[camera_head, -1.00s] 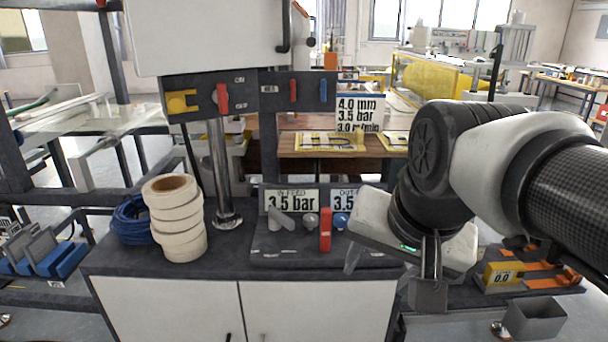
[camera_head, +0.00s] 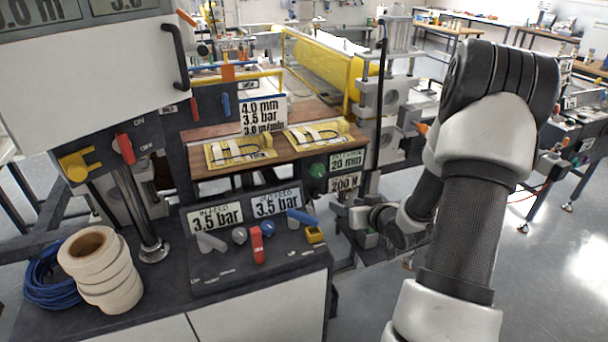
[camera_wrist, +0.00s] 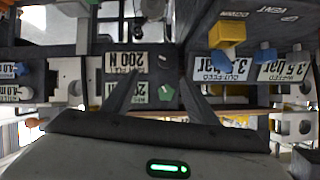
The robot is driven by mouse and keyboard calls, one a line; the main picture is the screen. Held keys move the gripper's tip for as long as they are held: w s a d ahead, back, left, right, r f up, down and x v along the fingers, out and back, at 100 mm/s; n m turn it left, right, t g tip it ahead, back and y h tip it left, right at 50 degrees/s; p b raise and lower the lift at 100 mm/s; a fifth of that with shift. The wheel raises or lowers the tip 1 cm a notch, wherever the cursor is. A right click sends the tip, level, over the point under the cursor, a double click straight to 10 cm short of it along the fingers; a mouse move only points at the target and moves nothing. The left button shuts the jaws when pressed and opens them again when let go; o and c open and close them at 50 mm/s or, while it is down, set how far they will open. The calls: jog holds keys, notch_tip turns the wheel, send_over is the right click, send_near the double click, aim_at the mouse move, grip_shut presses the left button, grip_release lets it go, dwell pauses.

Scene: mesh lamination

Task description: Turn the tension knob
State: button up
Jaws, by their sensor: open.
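A round green knob (camera_head: 318,170) sits on the dark panel left of a "20 mm" display (camera_head: 347,161). A display reading "200 N" (camera_head: 344,182) is just below. In the wrist view, upside down, the "200 N" display (camera_wrist: 126,62) lies between and beyond my fingers, with a small green patch (camera_wrist: 165,91) nearby. I cannot tell which knob sets the tension; one may be hidden. My gripper (camera_wrist: 157,88) is open and empty in front of this panel. In the head view its fingers are mostly hidden beside the panel's right end.
Tape rolls (camera_head: 100,268) stand at the left. A wooden table (camera_head: 250,148) with yellow frames lies behind. Open floor is at the right.

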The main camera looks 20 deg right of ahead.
jog(key=t, duration=0.1)
send_near(319, 193)
jog(key=shift+y, duration=0.4)
jog(key=x, duration=0.9)
jog(key=shift+w+d, duration=0.1)
jog(key=c, duration=1.1)
jog(key=shift+o, duration=0.2)
